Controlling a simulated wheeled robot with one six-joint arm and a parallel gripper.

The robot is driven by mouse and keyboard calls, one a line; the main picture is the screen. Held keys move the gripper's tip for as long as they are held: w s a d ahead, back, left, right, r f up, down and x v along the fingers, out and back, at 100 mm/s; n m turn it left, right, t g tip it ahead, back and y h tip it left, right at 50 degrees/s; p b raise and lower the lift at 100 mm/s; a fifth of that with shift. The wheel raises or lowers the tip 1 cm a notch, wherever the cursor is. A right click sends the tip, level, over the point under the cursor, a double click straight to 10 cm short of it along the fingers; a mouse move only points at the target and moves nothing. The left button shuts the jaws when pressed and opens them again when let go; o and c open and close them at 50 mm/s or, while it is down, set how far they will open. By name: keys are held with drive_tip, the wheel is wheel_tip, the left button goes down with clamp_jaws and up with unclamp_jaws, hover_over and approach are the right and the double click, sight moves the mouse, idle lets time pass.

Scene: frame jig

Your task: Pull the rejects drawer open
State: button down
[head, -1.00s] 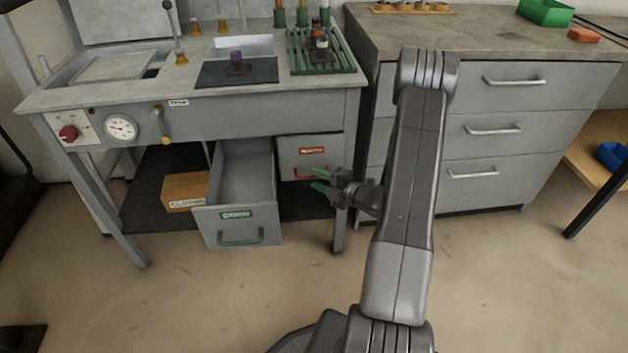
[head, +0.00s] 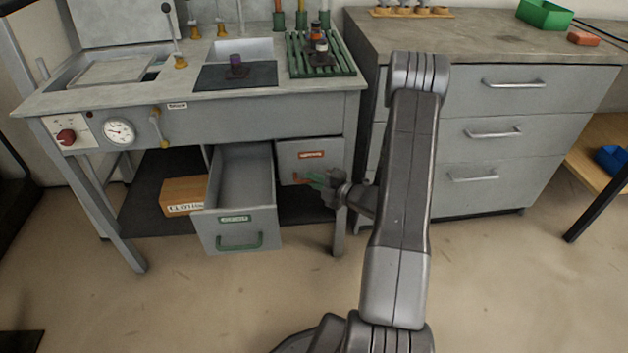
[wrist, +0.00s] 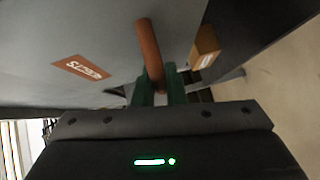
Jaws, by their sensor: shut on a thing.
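The rejects drawer (head: 312,160) is a grey front with an orange label, under the right side of the bench. It looks closed. Its orange-red handle (head: 299,180) is partly hidden by my gripper (head: 316,179). In the wrist view the handle (wrist: 149,48) runs down between the green fingers of my gripper (wrist: 158,88), which are shut on it. The orange label (wrist: 82,67) shows tilted on the drawer front there.
A neighbouring drawer (head: 236,229) with a green label and green handle stands pulled out to the left. A cardboard box (head: 185,194) is on the lower shelf. A bench leg (head: 339,225) and a grey cabinet (head: 483,128) are close on the right. The floor in front is clear.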

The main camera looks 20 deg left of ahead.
drive_tip(key=s+d, duration=0.6)
drive_tip(key=s, duration=0.4)
drive_tip(key=s+d, duration=0.6)
drive_tip(key=s, duration=0.4)
drive_tip(key=shift+s+d, duration=0.15)
drive_tip(key=shift+d, duration=0.1)
drive_tip(key=c, duration=1.5)
unclamp_jaws()
drive_tip(key=p+v, duration=0.3)
drive_tip(key=v, duration=1)
drive_tip(key=shift+d, duration=0.4)
drive_tip(key=shift+a, duration=0.1)
drive_tip(key=shift+b+x, duration=1.6)
drive_tip(key=shift+x, duration=5.05)
